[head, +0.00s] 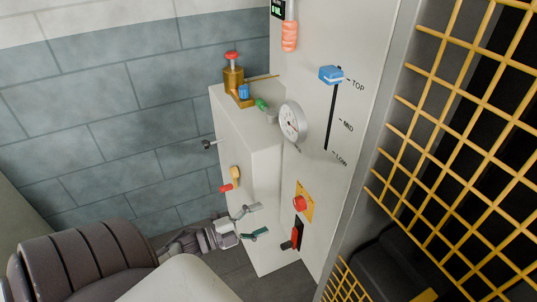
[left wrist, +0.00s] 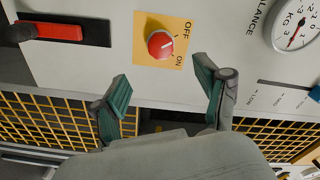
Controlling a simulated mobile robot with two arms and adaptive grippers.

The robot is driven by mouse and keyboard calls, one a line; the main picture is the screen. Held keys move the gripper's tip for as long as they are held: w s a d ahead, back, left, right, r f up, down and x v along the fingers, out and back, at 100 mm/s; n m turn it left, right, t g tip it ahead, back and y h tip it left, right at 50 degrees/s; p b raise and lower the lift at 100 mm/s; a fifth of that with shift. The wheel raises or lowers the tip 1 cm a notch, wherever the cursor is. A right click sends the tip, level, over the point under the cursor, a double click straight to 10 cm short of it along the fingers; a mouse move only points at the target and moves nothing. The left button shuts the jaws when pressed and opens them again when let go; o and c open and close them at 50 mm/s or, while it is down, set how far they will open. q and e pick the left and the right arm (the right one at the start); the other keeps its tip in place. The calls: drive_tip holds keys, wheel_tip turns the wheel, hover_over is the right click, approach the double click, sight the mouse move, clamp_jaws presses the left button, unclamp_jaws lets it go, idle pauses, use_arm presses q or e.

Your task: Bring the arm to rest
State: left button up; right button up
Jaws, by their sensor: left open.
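My left gripper (head: 258,220) reaches in from the lower left in the head view, in front of the pale cabinet (head: 250,180). Its two green-padded fingers are spread wide with nothing between them; they also show in the left wrist view (left wrist: 163,93). A red knob (left wrist: 160,44) on a yellow OFF/ON plate lies beyond the fingers there, apart from them. The same knob shows in the head view (head: 300,203), to the right of the gripper. My right gripper is in neither view.
A red-handled lever (head: 296,238) sits below the knob. A blue slider (head: 331,74) stands at TOP, near a round dial (head: 292,122). A red-topped brass valve (head: 233,72) is on the cabinet. A yellow mesh guard (head: 450,130) stands at right.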

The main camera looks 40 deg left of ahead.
use_arm(q)
drive_tip(key=shift+f, duration=0.1)
idle(0.5)
drive_tip(key=s+f+n+g+y, duration=0.2)
drive_tip(key=s+f+n, duration=0.15)
drive_tip(key=f, duration=0.55)
drive_tip(key=s+f+n+g+y, duration=0.2)
drive_tip(key=s+f+n+y, duration=0.15)
drive_tip(key=f, duration=0.55)
drive_tip(key=s+f+n+g+y, duration=0.1)
drive_tip(key=s+f+n+g, duration=0.2)
drive_tip(key=f, duration=0.6)
drive_tip(key=s+d+f+n+g, duration=0.2)
drive_tip(key=s+d+f+g, duration=0.2)
drive_tip(key=s, duration=0.7)
drive_tip(key=s+d+f+n+g, duration=0.3)
drive_tip(key=s+d+f, duration=0.6)
drive_tip(key=s, duration=0.3)
drive_tip(key=shift+s+d+f+g, duration=0.15)
drive_tip(key=shift+d+f+g, duration=0.15)
drive_tip(key=shift+f+g, duration=0.4)
drive_tip(key=shift+r, duration=0.15)
